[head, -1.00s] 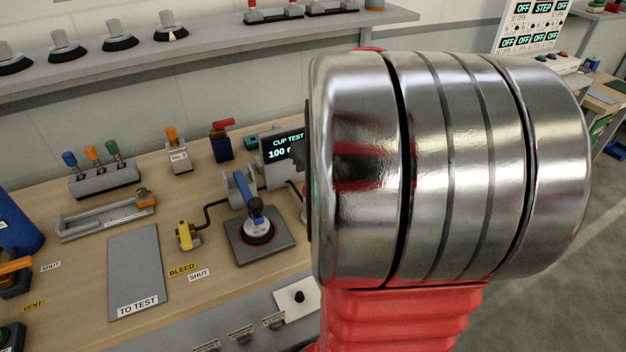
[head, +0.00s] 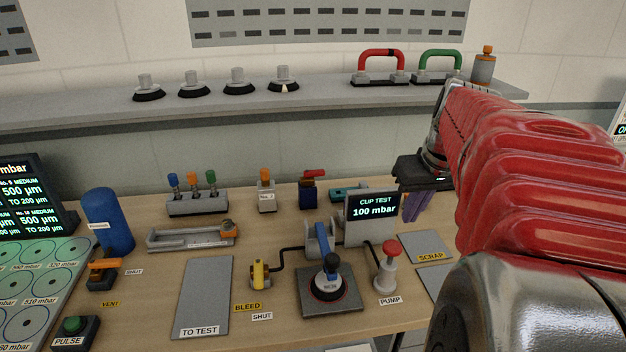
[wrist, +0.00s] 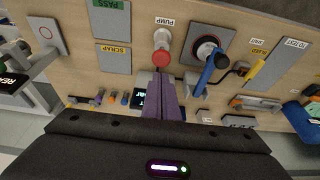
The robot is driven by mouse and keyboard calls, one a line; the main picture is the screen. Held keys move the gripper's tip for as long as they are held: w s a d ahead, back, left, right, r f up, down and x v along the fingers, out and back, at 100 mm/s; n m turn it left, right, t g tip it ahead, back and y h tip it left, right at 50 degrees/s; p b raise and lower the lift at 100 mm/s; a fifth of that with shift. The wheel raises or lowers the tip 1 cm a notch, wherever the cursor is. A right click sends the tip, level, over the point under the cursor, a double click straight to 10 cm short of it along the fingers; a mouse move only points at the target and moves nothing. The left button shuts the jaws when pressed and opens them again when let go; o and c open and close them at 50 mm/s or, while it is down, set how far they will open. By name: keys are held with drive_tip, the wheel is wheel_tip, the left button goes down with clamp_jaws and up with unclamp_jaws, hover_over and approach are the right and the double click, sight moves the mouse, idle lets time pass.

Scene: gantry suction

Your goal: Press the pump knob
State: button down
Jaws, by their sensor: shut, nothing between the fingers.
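The pump knob (head: 390,248) is a red round cap on a pale upright body, standing on the bench above the PUMP label (head: 391,299) in the head view. In the wrist view the red knob (wrist: 161,58) shows just beyond my fingertips, with its label upside down. My gripper (head: 411,220) has purple fingers that point down, close together and empty. In the head view they hang above and behind the knob, slightly right of it, apart from it. In the wrist view the fingers (wrist: 159,80) look apart from the knob too, though the exact gap is hard to tell.
The CUP TEST display (head: 372,208) stands just left of my fingers. A test stand with a blue-handled cup (head: 329,280) is left of the pump. A grey SCRAP plate (head: 426,245) lies to the right. A shelf (head: 330,98) with cups and handles runs behind.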

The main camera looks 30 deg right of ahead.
idle(0.3)
drive_tip(key=s+a+f+n+t, duration=0.1)
drive_tip(key=s+a+f+n, duration=0.1)
drive_tip(key=a, duration=1.2)
drive_tip(key=s+a+f+n+t+y, duration=0.1)
drive_tip(key=a+f, duration=0.3)
drive_tip(key=a, duration=1.1)
drive_tip(key=shift+s+a+f+n, duration=0.15)
drive_tip(key=shift+s+a+n, duration=0.05)
drive_tip(key=shift+s+n, duration=0.4)
